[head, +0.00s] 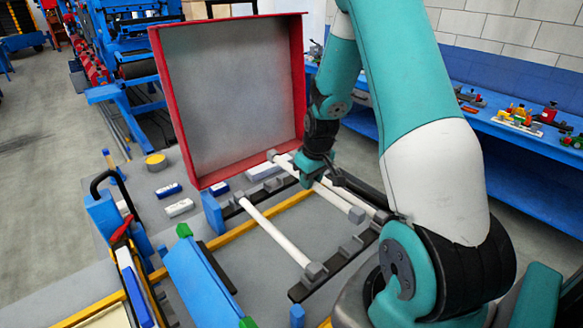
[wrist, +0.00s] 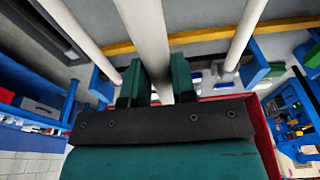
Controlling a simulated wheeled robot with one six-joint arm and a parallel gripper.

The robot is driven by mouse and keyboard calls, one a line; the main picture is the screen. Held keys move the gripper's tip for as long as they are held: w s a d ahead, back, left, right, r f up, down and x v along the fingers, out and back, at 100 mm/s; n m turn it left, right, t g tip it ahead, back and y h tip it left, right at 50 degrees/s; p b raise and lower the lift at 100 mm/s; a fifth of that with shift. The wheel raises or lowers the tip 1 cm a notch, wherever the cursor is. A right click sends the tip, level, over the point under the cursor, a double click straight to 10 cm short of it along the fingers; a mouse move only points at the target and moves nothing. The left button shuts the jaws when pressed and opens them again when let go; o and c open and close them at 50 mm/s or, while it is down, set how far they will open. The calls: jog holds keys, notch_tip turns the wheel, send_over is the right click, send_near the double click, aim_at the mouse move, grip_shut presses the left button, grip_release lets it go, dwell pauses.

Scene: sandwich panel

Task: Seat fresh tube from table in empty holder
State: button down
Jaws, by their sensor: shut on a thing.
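My gripper (head: 318,177) is low over the rack, its fingers partly hidden by its own wrist in the head view. In the wrist view its two green fingers (wrist: 158,82) are shut on a white tube (wrist: 143,35) that runs between them. One white tube (head: 275,232) lies to the left, its ends at grey holders on dark rails. Another white length (head: 336,199) with a grey end shows beside my gripper; I cannot tell which length there is the held one. Grey holders (head: 352,246) without a tube show on the front rail. Tubes flank the held one in the wrist view (wrist: 75,30).
A red-framed grey panel (head: 230,95) stands upright behind the rack. A yellow bar (head: 263,222) crosses under the tubes. A blue bench (head: 520,130) with parts stands at right.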

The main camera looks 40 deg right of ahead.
jog(key=shift+w+d+f, duration=0.1)
jog(key=shift+w, duration=0.2)
notch_tip(320, 180, down, 9)
jog(key=b, duration=0.7)
jog(key=shift+s, duration=0.25)
dwell(0.5)
jog(key=shift+f, duration=0.25)
dwell(0.5)
jog(key=c, duration=0.9)
grip_release()
jog(key=shift+o, duration=0.2)
notch_tip(320, 180, up, 17)
jog(key=b, duration=0.3)
send_over(317, 184)
jog(key=shift+r, duration=0.15)
